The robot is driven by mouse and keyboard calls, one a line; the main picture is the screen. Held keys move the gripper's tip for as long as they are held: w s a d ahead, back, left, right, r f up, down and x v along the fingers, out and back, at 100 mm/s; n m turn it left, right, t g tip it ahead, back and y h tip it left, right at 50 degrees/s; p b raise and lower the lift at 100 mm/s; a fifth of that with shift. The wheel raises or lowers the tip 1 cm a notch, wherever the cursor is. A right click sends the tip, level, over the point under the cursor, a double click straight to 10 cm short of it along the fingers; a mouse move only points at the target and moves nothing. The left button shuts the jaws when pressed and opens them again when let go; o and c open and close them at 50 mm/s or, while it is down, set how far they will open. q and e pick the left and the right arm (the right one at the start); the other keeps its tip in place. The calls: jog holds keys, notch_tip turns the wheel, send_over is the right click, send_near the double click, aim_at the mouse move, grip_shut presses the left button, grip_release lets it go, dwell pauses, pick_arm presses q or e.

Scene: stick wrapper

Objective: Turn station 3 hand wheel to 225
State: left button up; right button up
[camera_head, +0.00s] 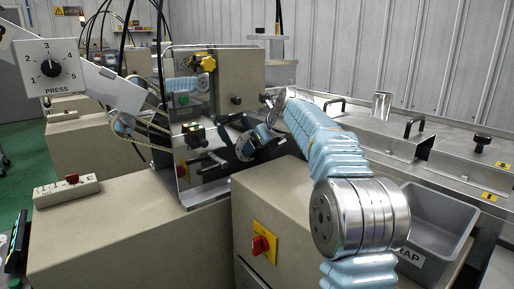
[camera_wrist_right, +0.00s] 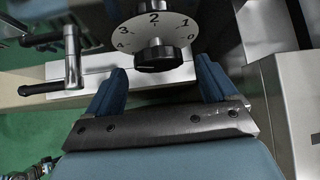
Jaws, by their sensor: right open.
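In the right wrist view, a white round dial (camera_wrist_right: 132,33) with black numbers from 0 to 4 shows at the top. A black knob (camera_wrist_right: 160,60) with a metal hub stands in front of it. My right gripper (camera_wrist_right: 162,72) is open, with one blue finger on each side of the knob's lower end. I cannot tell whether either finger touches it. In the head view, my right arm reaches to the metal machine housing, and its gripper (camera_head: 228,143) is small and partly hidden there. I cannot make out a station number or a 225 reading. My left gripper is not in view.
A PRESS dial panel (camera_head: 48,67) stands at upper left. A yellow knob (camera_head: 207,63) sits on the machine's upper box. A red switch (camera_head: 260,245) is on the front cabinet. A grey scrap bin (camera_head: 440,222) is at right. A metal lever (camera_wrist_right: 72,58) stands left of the fingers.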

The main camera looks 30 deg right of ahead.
aim_at(256, 151)
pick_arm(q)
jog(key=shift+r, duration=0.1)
pick_arm(e)
jog(key=shift+x, duration=1.35)
jog(key=c, duration=1.1)
jog(key=shift+o, duration=0.2)
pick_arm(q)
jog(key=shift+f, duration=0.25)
pick_arm(e)
jog(key=shift+a+f+n+h+b, duration=0.2)
jog(key=shift+n+h+b, duration=0.2)
jog(key=shift+h+b, duration=0.55)
jog(key=n+t+h+b, duration=0.1)
jog(key=n+h+b, duration=0.1)
jog(key=b, duration=0.5)
jog(key=shift+f+h+b, duration=0.1)
jog(key=shift+h+b, duration=0.2)
jog(key=shift+h, duration=0.25)
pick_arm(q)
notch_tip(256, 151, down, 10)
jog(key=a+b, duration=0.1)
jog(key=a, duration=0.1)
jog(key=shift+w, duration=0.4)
pick_arm(e)
jog(key=shift+r, duration=0.2)
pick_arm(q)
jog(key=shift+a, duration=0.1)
